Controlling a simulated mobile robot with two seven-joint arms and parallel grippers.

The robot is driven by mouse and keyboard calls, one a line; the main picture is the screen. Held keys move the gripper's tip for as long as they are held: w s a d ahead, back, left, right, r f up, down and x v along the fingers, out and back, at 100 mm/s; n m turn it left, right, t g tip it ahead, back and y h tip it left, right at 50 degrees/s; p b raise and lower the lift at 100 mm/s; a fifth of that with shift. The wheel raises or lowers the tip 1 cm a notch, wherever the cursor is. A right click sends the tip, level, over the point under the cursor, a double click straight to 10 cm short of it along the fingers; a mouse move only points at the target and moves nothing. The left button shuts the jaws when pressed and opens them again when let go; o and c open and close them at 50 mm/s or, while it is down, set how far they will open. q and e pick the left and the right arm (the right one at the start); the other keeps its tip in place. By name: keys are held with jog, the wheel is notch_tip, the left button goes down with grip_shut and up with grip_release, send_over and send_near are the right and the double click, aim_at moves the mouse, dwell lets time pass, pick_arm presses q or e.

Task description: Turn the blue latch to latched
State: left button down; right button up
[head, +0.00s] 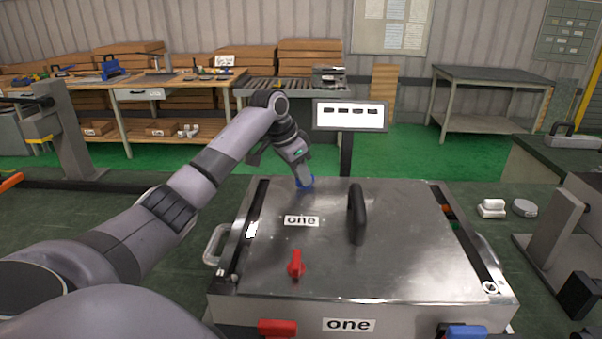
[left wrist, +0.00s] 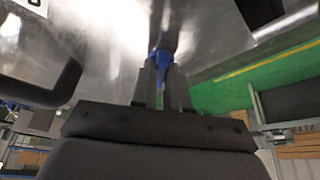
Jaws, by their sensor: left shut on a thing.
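The blue latch (head: 305,182) stands at the far edge of the metal lid (head: 400,260), left of the black handle. It also shows in the left wrist view (left wrist: 161,52), between my fingertips. My left gripper (head: 303,177) reaches down onto it from above and is shut on it; its fingers (left wrist: 162,78) hide part of the latch. The exact angle of the latch is hard to tell. A red latch (head: 296,264) sits on the near part of the lid. My right gripper is not in view.
A black handle (head: 357,213) rises from the lid. A red piece (head: 277,328) and a blue piece (head: 463,331) are on the box's front. A display sign (head: 350,115) stands behind the box. White parts (head: 491,208) lie on the right.

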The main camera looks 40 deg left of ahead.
pick_arm(q)
jog(key=n, duration=0.2)
jog(key=n+y, duration=0.2)
jog(key=n, duration=0.1)
jog(key=shift+d+n, duration=0.3)
jog(key=n, duration=0.2)
jog(key=n+y, duration=0.2)
jog(key=n, duration=0.1)
jog(key=shift+w+d+n+g, duration=0.1)
jog(key=shift+d+n+g, duration=0.2)
jog(key=shift+g, duration=0.1)
jog(key=c, duration=1.1)
grip_release()
jog(key=shift+r, duration=0.1)
jog(key=v, duration=0.7)
jog(key=shift+d, duration=0.1)
